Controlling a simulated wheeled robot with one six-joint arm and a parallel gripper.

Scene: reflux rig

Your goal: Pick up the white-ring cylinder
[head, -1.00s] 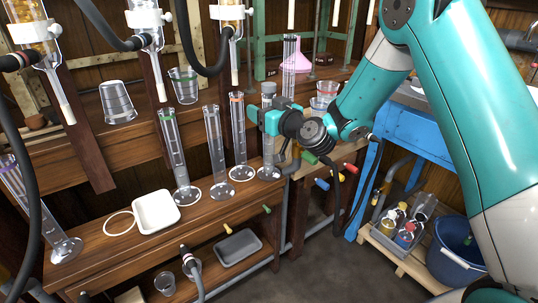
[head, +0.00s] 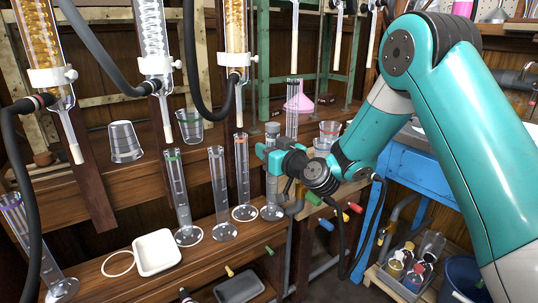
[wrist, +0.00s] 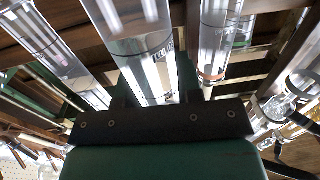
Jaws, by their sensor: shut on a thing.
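The white-ring cylinder (head: 272,186) is a tall clear measuring cylinder with a pale band near its top. It stands upright at the right end of the wooden bench, its round foot appearing to rest on the wood. My gripper (head: 270,157) is shut on its upper part from the right. In the wrist view the cylinder (wrist: 150,72) rises between the jaws, with printed marks on its wall; the fingertips are mostly hidden. The orange-ring cylinder (head: 242,178) stands close on its left and also shows in the wrist view (wrist: 212,48).
A clear cylinder (head: 220,195), a green-ring cylinder (head: 178,195) and a purple-ring cylinder (head: 32,245) stand further left. A white tray (head: 157,252) lies on the bench (head: 215,262). Hoses and glass columns hang above.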

